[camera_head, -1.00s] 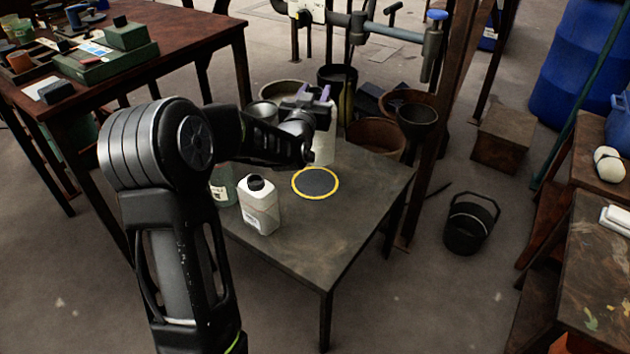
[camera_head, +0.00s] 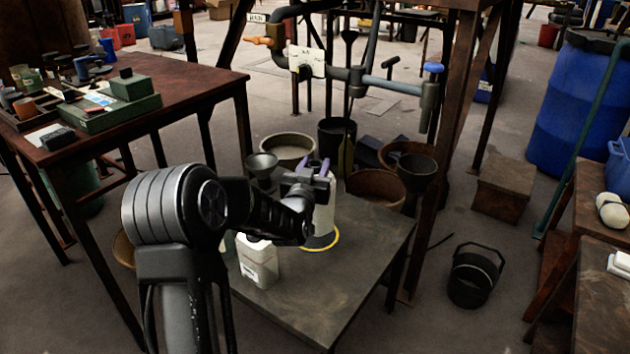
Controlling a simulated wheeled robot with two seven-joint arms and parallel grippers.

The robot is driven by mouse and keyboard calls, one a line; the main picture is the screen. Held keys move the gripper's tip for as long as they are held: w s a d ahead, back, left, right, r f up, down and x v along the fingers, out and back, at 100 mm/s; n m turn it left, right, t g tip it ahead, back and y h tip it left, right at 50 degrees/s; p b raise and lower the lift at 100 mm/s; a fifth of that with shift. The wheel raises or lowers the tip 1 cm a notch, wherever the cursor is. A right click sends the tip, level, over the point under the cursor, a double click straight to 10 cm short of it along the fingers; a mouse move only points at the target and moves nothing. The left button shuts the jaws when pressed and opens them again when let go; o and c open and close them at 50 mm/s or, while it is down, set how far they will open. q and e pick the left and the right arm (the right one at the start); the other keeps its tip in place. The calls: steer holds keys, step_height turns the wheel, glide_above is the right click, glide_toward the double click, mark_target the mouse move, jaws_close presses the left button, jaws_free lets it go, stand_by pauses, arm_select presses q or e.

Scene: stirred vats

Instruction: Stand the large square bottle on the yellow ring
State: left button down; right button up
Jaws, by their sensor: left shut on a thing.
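My left gripper (camera_head: 318,168) is shut on a large white bottle (camera_head: 325,205), with its purple fingers at the bottle's upper part. The bottle is upright, and its base overlaps the yellow ring (camera_head: 336,240) on the dark square table (camera_head: 345,285). I cannot tell whether the base touches the table. The ring's left part is hidden by my arm and the bottle. A second white bottle (camera_head: 258,265) stands on the table left of the ring, its top hidden by my arm. My right gripper is not in view.
A greenish bottle is mostly hidden behind my arm. Buckets and funnels (camera_head: 415,170) stand behind the table, near a pipe with a blue-handled valve (camera_head: 433,72). A black bucket (camera_head: 474,275) is on the floor at right. The table's front right is clear.

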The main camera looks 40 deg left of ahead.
arm_select(q)
step_height(320, 180, down, 4)
steer(key=shift+r+b, duration=0.15)
steer(key=shift+b, duration=0.45)
steer(key=shift+f+b, duration=0.25)
steer(key=shift+b, duration=0.05)
steer(key=c, duration=0.9)
jaws_free()
steer(key=shift+r, duration=0.1)
steer(key=shift+r, duration=0.1)
